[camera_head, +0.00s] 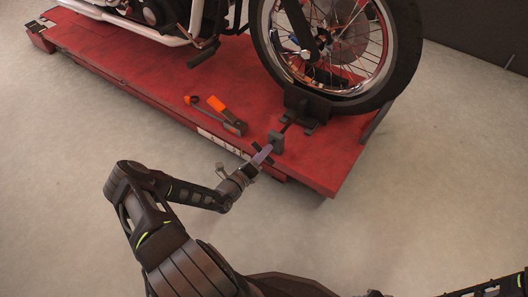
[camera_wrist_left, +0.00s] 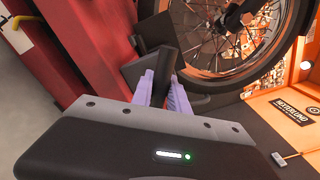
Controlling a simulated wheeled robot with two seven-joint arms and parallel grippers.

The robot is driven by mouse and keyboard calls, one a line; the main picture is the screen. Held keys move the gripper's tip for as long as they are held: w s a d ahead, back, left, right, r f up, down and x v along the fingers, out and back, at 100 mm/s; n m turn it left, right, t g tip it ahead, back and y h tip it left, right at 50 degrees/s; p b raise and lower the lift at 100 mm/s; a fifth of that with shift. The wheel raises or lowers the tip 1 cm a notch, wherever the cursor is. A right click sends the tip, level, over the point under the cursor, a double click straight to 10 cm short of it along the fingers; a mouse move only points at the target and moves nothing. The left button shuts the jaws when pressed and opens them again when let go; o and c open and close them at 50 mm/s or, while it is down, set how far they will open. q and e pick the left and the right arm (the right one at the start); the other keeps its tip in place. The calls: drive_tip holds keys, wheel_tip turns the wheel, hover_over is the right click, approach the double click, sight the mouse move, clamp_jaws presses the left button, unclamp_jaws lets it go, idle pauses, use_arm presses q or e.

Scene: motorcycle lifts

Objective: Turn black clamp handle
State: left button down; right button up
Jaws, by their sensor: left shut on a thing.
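My left gripper (camera_head: 263,153) reaches the near edge of the red lift from the front, below the motorcycle's wheel clamp (camera_head: 308,103). In the left wrist view its two pale purple fingers (camera_wrist_left: 164,92) are shut on the black clamp handle (camera_wrist_left: 164,66), a dark bar standing between them. In the head view a dark block (camera_head: 276,141) and a thin rod lie between the fingertips and the clamp; the gripped handle is hard to make out there. My right gripper is out of view; only part of an arm shows at the bottom right.
The motorcycle's front wheel (camera_head: 338,50) stands in the clamp on the red lift platform (camera_head: 150,75). An orange-handled tool (camera_head: 221,111) lies on the platform left of the clamp. The grey floor (camera_head: 425,190) in front and to the right is clear.

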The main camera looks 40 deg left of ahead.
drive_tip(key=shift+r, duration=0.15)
use_arm(q)
drive_tip(key=m+p, duration=0.3)
drive_tip(key=shift+a+r+m, duration=0.1)
drive_tip(key=shift+r+m, duration=0.05)
drive_tip(key=shift+m, duration=0.25)
drive_tip(key=m+p, duration=0.3)
drive_tip(key=m, duration=0.1)
drive_tip(key=shift+m, duration=0.3)
drive_tip(key=m+p, duration=0.2)
drive_tip(key=m, duration=0.2)
drive_tip(key=m+p, duration=0.2)
drive_tip(key=m, duration=0.3)
drive_tip(key=m+p, duration=0.2)
drive_tip(key=m, duration=0.2)
drive_tip(key=shift+m, duration=0.3)
drive_tip(key=m+p, duration=0.1)
drive_tip(key=m, duration=0.3)
drive_tip(key=m+p, duration=0.2)
drive_tip(key=m, duration=0.4)
drive_tip(key=shift+m+p, duration=0.75)
drive_tip(key=shift+m, duration=1.25)
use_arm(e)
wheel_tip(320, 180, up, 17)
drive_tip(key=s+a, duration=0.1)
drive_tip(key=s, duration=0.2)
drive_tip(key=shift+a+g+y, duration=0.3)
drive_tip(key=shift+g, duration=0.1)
